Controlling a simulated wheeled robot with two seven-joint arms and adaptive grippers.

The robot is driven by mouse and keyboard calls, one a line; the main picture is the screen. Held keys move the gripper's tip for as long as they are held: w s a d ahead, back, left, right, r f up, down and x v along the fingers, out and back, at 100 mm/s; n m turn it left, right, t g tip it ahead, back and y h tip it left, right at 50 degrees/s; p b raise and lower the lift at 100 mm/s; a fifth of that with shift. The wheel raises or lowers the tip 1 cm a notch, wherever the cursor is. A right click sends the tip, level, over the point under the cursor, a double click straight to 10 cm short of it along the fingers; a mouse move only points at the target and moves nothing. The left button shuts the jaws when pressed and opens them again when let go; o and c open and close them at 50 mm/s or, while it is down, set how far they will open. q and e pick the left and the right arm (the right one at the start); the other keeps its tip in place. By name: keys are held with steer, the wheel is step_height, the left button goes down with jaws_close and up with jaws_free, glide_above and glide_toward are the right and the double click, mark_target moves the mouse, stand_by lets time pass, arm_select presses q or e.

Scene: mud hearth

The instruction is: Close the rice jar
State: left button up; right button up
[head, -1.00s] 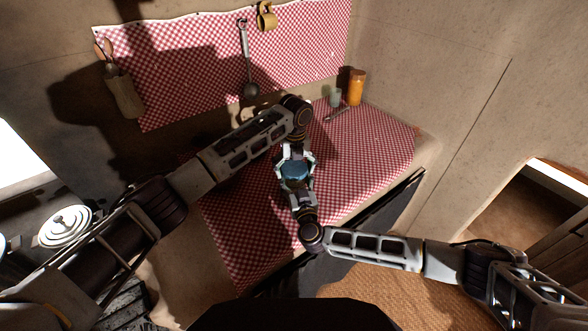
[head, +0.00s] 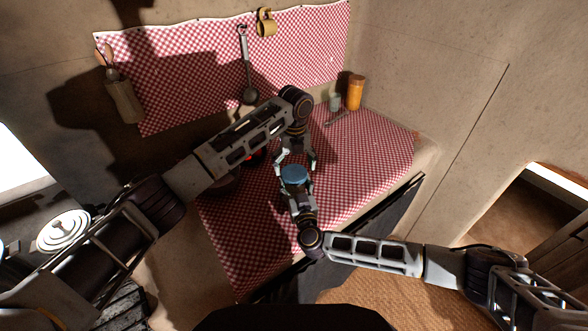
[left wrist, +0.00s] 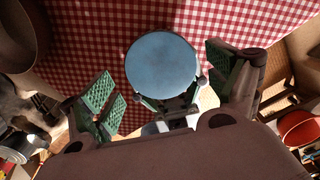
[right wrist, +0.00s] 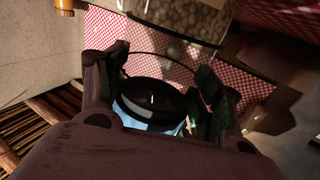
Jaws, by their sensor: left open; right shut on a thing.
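A round blue lid (head: 294,174) is held over the checked counter, its blue face up. It fills the middle of the left wrist view (left wrist: 162,65). My right gripper (head: 297,188) is shut on it, fingers on opposite sides. The right wrist view shows its dark, round side (right wrist: 150,98) between the fingers. My left gripper (head: 296,160) is open and empty, its fingers just beyond the lid and apart from it. A clear jar of pale grains (right wrist: 178,14), likely the rice jar, shows at the top of the right wrist view. I cannot make it out in the head view.
The red checked cloth (head: 355,165) on the counter is mostly clear at the right. An orange jar (head: 355,92) and a small pale cup (head: 335,101) stand at the back right. My left arm hides part of the counter.

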arm_select(q)
steer(key=c, duration=1.7)
steer(key=shift+f, duration=0.55)
steer(key=shift+r, duration=2.05)
arm_select(e)
steer(key=o, duration=1.5)
steer(key=shift+s, duration=0.15)
